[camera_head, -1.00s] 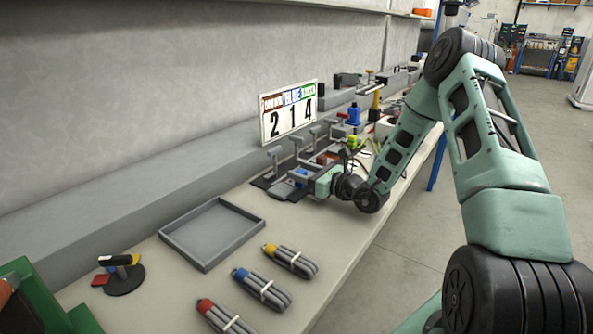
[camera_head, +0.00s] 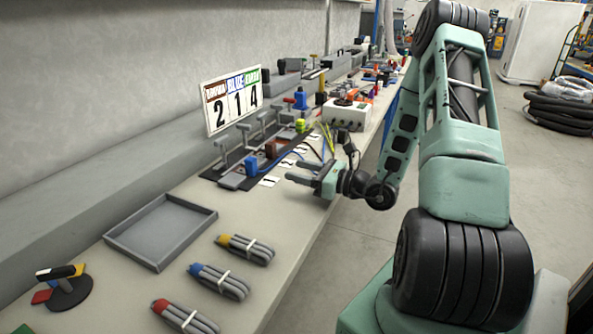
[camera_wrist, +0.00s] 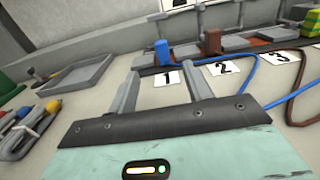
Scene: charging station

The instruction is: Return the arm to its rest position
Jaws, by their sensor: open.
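My gripper (camera_head: 300,174) is open and empty above the front part of the bench, near the row of clamps (camera_head: 235,172) on a dark base. In the wrist view, my gripper's two fingers (camera_wrist: 160,92) stand apart with bare bench between them. Beyond them are number cards 1, 2 and 3, a blue block (camera_wrist: 163,52) and a brown block (camera_wrist: 212,42). Blue and brown cables run to the right of the fingers. My arm reaches in from the right, its joints bent over the bench's front edge.
A grey tray (camera_head: 207,213) lies left on the bench (camera_head: 190,280). Three bundled cables with yellow (camera_head: 223,240), blue and red ends lie before it. A sign (camera_head: 232,100) reading 2 1 4 stands behind the clamps. Open floor (camera_head: 345,265) lies to the right.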

